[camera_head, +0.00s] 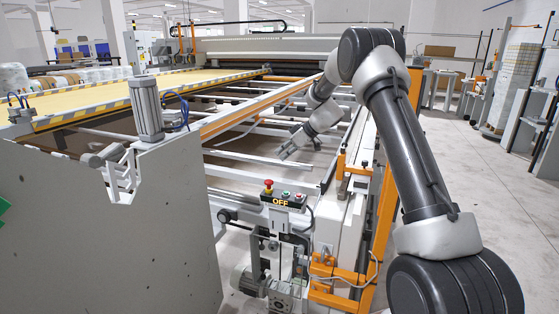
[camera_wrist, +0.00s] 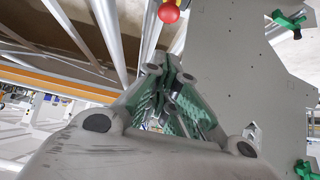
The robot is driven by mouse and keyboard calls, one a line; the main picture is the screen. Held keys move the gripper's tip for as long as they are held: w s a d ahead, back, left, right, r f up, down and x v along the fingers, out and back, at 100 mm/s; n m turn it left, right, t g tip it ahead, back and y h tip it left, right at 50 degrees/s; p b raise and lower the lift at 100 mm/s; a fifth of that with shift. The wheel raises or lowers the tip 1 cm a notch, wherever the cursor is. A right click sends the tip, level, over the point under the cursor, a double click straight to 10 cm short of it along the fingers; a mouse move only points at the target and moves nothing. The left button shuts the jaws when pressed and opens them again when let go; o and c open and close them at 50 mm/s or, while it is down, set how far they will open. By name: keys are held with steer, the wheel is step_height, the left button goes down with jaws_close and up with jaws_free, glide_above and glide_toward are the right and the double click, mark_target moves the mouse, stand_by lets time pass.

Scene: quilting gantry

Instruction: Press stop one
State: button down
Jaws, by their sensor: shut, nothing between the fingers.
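A red mushroom stop button (camera_head: 268,186) with a yellow base stands upright on a small dark control box (camera_head: 281,202) marked OFF, in the lower middle of the head view. Smaller green and red buttons sit beside it on the box. The red button also shows at the top edge of the wrist view (camera_wrist: 169,12), partly cut off, beyond my fingertips. My gripper (camera_head: 284,156) is shut and empty. In the head view it hangs above and behind the box, apart from the button. In the wrist view its fingertips (camera_wrist: 168,66) are together.
A large grey panel (camera_head: 100,225) with a motor cylinder (camera_head: 146,110) stands at left. Orange rails and posts (camera_head: 380,215) frame the gantry beside my arm. White cross bars (camera_head: 245,158) lie near my gripper.

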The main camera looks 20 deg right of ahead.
glide_above(270, 181)
steer(key=f, duration=0.5)
steer(key=shift+s+d+f, duration=0.2)
step_height(270, 181, down, 3)
steer(key=shift+w+a+f, duration=0.15)
steer(key=shift+f, duration=0.6)
step_height(270, 181, down, 2)
